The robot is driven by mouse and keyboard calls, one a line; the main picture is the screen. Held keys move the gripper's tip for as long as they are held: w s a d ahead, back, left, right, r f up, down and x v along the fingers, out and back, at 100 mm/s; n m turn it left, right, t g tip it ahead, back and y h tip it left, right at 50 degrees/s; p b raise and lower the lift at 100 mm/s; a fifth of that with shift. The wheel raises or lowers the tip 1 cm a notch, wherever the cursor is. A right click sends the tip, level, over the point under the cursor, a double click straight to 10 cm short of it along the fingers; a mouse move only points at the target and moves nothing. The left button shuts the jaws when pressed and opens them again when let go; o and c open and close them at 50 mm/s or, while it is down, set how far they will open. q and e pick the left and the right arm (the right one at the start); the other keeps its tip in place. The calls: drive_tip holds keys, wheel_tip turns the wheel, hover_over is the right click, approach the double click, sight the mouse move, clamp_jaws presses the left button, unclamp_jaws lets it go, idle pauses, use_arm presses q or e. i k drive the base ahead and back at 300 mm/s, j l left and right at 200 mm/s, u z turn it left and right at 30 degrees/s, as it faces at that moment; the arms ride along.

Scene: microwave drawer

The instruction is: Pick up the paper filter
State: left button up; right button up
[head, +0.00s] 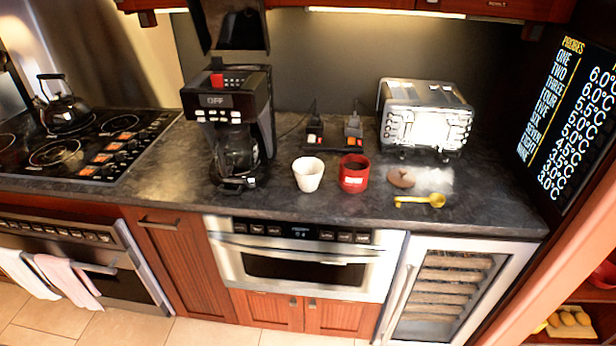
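The white paper filter (308,174) looks like a small open cup and stands upright on the dark countertop, left of a red canister (354,173). A black coffee maker (231,115) stands to its left. Its display reads OFF, and its glass carafe (238,155) sits at the bottom. A dark piece (230,28) that looks like its raised lid is above it. Neither of my grippers is in the head view.
A yellow scoop (420,200) and a brown disc (401,177) lie right of the canister. A silver toaster (425,117) and an outlet box (335,138) stand behind. A stove with a kettle (66,105) is at left. The counter in front of the filter is clear.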

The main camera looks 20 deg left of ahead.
sight(308, 171)
drive_tip(key=i+l+u, duration=0.1)
drive_tip(key=u, duration=0.3)
drive_tip(key=i+l+u, duration=0.15)
drive_tip(key=u, duration=0.25)
drive_tip(key=l+u, duration=0.2)
drive_tip(key=u, duration=0.2)
drive_tip(key=i+l+u, duration=0.15)
drive_tip(key=u, duration=0.25)
